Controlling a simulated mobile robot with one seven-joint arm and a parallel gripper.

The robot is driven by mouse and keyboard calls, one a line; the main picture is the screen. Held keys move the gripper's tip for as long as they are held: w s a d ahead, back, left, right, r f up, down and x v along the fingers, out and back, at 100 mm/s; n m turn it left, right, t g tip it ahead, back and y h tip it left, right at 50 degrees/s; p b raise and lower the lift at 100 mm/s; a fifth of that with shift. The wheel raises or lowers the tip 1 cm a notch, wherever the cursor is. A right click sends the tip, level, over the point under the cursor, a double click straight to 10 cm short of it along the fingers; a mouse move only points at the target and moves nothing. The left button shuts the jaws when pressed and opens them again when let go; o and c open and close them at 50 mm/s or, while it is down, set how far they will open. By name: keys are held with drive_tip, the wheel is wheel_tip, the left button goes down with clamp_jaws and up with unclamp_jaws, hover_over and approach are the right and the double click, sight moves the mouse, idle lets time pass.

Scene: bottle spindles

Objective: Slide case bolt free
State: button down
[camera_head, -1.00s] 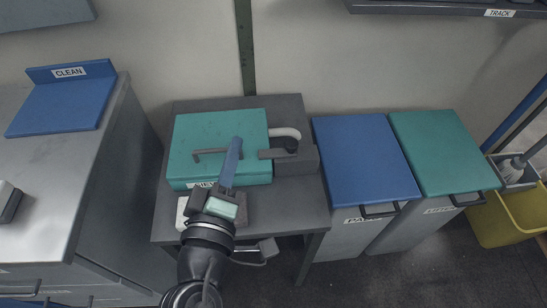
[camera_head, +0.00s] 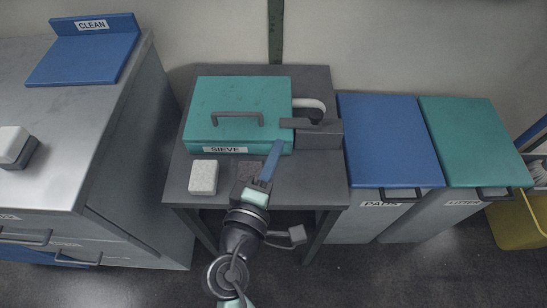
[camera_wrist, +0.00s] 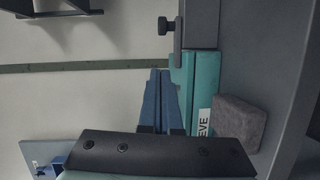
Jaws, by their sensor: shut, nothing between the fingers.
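The teal case (camera_head: 205,95), labelled SIEVE, lies closed on the dark table, with a grey handle (camera_head: 240,115) on its lid. The bolt, a grey bar with a dark knob (camera_head: 317,114), crosses from the case's right edge onto a grey block (camera_head: 318,142). In the wrist view the bolt's bar (camera_wrist: 178,42) overlaps the case's end (camera_wrist: 204,78). My gripper (camera_head: 278,145) is shut and empty at the case's front right corner, below the bolt in the picture. The wrist view shows its blue fingers (camera_wrist: 160,74) together, apart from the bolt. Contact with the case is unclear.
A pale curved piece (camera_head: 308,103) arches beside the knob. A pale block (camera_head: 203,177) and a brown block (camera_wrist: 240,122) lie on the table (camera_head: 180,190) before the case. Blue (camera_head: 388,140) and teal (camera_head: 472,140) bins stand right; a steel counter (camera_head: 80,135) stands left.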

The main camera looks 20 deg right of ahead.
sight(301, 119)
drive_tip(key=w+d, duration=0.5)
drive_tip(key=d, duration=0.2)
drive_tip(key=shift+w+f+p, duration=0.15)
drive_tip(key=shift+f+p, duration=0.2)
drive_tip(key=shift+f, duration=0.1)
drive_tip(key=shift+s+d+p, duration=0.25)
drive_tip(key=shift+d, duration=0.5)
drive_tip(key=shift+s+d+p, duration=0.2)
drive_tip(key=shift+d, duration=0.55)
drive_tip(key=shift+s+d+p, duration=0.25)
drive_tip(key=shift+d, duration=0.5)
drive_tip(key=shift+a, duration=0.1)
